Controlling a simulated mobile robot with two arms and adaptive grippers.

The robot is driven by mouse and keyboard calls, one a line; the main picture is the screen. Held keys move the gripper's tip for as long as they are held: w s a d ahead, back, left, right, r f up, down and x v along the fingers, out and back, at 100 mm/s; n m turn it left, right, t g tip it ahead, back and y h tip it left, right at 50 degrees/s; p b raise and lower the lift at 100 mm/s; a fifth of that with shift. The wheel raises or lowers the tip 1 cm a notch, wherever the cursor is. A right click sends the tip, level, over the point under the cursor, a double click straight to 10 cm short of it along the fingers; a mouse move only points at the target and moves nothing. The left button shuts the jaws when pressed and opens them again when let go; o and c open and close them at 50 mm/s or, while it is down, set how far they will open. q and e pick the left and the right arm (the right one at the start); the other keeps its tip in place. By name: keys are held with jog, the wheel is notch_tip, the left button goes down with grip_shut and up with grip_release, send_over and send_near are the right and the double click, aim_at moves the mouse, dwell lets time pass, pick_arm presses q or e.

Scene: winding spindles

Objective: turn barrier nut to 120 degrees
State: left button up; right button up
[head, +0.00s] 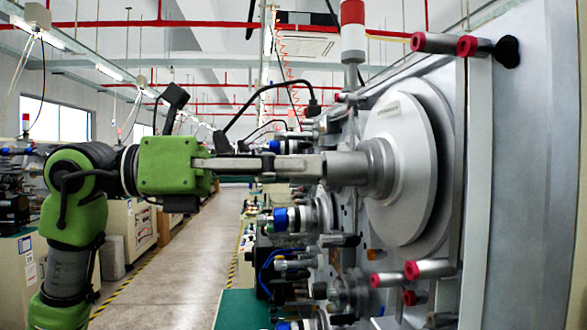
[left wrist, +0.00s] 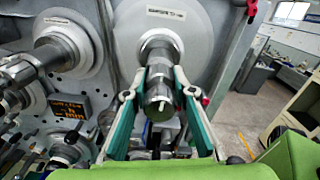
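The winding spindle's grey disc (head: 400,165) is mounted on the grey machine face, and its stepped shaft (head: 345,168) points left toward my arm. I cannot tell the barrier nut apart from the shaft's collars. My left gripper (head: 318,166) is level with the shaft, and its fingertips are at the shaft end. In the left wrist view, the shaft end (left wrist: 158,98) lies between the two fingers of the left gripper (left wrist: 161,73), with the disc (left wrist: 200,30) behind. Whether the fingers press on it is unclear. My right gripper is not in view.
Red-tipped handles (head: 440,43) stick out above the disc, and more handles (head: 430,268) sit below it. Other spindles with blue parts (head: 280,219) line the machine beyond. In the left wrist view, a neighbouring spindle (left wrist: 35,65) stands close at left. The aisle floor (head: 190,270) is clear.

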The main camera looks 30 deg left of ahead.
pick_arm(q)
jog(key=shift+m, duration=0.4)
jog(key=m, duration=0.4)
jog(key=shift+m+b, duration=0.3)
jog(key=shift+m, duration=0.1)
jog(key=m, duration=0.6)
jog(key=shift+b, duration=0.3)
jog(key=m, duration=0.6)
jog(key=shift+m+b, duration=0.3)
jog(key=m, duration=0.3)
jog(key=shift+m+b, duration=0.3)
jog(key=shift+m, duration=1)
jog(key=o, duration=1.1)
